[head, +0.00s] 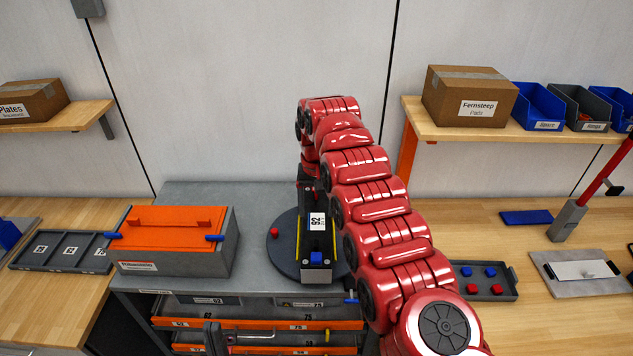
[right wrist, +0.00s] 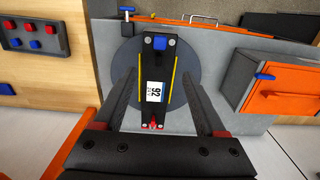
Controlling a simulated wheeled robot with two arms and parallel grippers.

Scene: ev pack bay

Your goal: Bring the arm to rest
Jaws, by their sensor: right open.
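My right arm (head: 375,205) is red and reaches from the lower right up over the grey bench. Its gripper (right wrist: 158,80) shows in the right wrist view, open, with one finger on each side of the black module (right wrist: 158,62) labelled 92. Nothing is visibly pinched; I cannot tell whether the fingers touch it. The module (head: 316,245) has a blue block at its near end and yellow strips, and lies on a round dark turntable (head: 283,252). In the head view the arm hides part of it.
An orange-lidded box (head: 175,228) stands left of the turntable, with a red button (head: 275,232) between. Orange-edged drawers (head: 260,323) sit open below. A tray (head: 485,288) with red and blue pieces lies right. Shelves with cartons (head: 470,96) and bins (head: 540,105) are above.

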